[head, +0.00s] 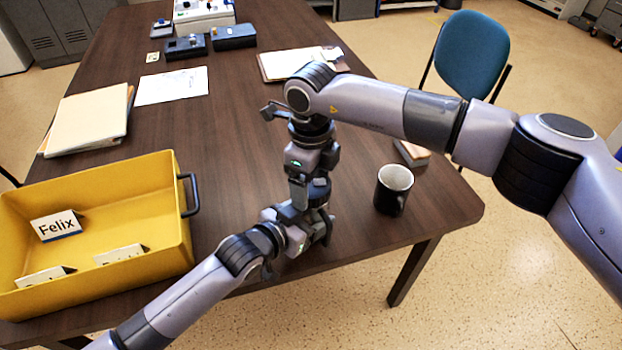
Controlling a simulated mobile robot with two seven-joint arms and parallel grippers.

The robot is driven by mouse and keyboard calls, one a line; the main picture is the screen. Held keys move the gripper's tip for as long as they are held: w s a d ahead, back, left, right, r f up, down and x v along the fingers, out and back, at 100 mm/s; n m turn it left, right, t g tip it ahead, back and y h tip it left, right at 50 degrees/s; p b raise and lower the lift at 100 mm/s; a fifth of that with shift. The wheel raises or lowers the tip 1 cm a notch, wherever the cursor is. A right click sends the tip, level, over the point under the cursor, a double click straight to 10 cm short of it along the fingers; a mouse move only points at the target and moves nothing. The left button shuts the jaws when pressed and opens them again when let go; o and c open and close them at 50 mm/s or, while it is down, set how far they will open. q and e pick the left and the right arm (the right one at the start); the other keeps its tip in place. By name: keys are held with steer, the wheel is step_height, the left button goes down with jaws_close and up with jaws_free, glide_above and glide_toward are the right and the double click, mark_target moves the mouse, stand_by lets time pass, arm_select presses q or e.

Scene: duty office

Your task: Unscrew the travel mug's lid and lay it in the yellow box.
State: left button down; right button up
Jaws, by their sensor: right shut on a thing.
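The yellow box (100,184) stands at the table's left front, open on top, with white name cards in it. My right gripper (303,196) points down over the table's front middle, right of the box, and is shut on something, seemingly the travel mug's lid. My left gripper (318,226) reaches in from the lower left, just below the right one. Its fingers are too crowded to tell whether they are open. The travel mug and lid are mostly hidden between the two grippers, so I cannot tell whether they are joined.
A black mug (391,194), white inside, stands right of my grippers. Folders (88,120), a paper sheet (172,86), a clipboard (292,64) and dark devices (234,37) lie farther back. A blue chair (471,55) stands behind the table's right side.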

steer(key=n, duration=0.4)
steer(key=shift+n, duration=0.4)
steer(key=shift+r, duration=0.35)
steer(key=shift+r, duration=0.85)
steer(key=shift+r, duration=2)
arm_select(q)
jaws_free()
steer(key=shift+a+r, duration=0.1)
arm_select(e)
steer(key=shift+s+a+r, duration=0.1)
